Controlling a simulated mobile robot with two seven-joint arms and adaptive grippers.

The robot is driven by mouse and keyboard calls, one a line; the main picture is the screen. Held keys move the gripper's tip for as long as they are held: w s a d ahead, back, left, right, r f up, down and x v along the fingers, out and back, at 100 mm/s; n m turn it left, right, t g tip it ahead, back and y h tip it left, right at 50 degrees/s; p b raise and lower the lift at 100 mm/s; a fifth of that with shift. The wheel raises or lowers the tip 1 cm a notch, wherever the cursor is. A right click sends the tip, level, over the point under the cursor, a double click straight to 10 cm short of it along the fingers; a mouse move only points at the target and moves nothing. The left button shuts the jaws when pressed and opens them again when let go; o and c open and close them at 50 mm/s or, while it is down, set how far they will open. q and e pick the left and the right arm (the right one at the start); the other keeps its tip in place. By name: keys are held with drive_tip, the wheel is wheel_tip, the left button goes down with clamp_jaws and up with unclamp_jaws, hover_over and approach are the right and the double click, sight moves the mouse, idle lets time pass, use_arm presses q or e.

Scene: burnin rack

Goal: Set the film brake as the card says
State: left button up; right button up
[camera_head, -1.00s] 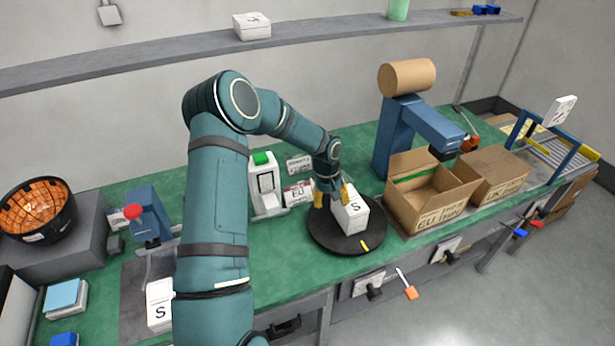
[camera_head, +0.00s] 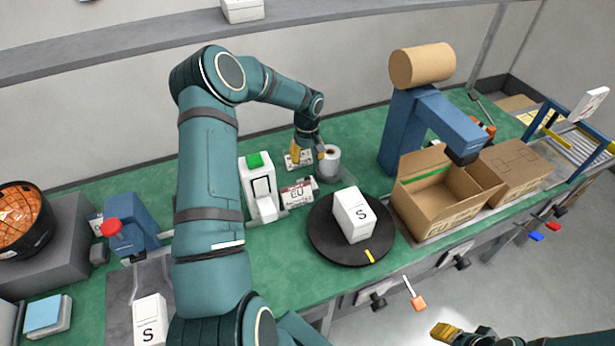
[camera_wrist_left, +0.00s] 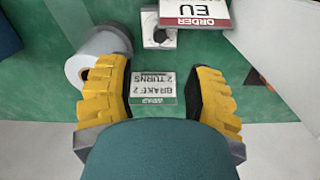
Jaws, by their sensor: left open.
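A small card (camera_wrist_left: 153,88) reading "BRAKE 2" and "2 TURNS" lies flat on the green bench, upside down between my fingers in the left wrist view. In the head view the card (camera_head: 299,160) is partly behind my left gripper (camera_head: 308,152), which is open and empty above the back of the bench. A grey cylinder with a white roll-like end (camera_head: 329,164) stands beside it; it also shows in the left wrist view (camera_wrist_left: 105,50). A white plate with a dark round knob (camera_wrist_left: 158,32) is close by. My right gripper (camera_head: 446,331) shows only partly at the bottom edge.
An "ORDER EU" card (camera_head: 298,192) stands beside the white device (camera_head: 256,185). An open carton (camera_head: 432,212) and a blue machine (camera_head: 402,130) are to the right.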

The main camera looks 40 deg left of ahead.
sight(307, 178)
use_arm(q)
wheel_tip(307, 178, down, 11)
idle(0.3)
clamp_jaws()
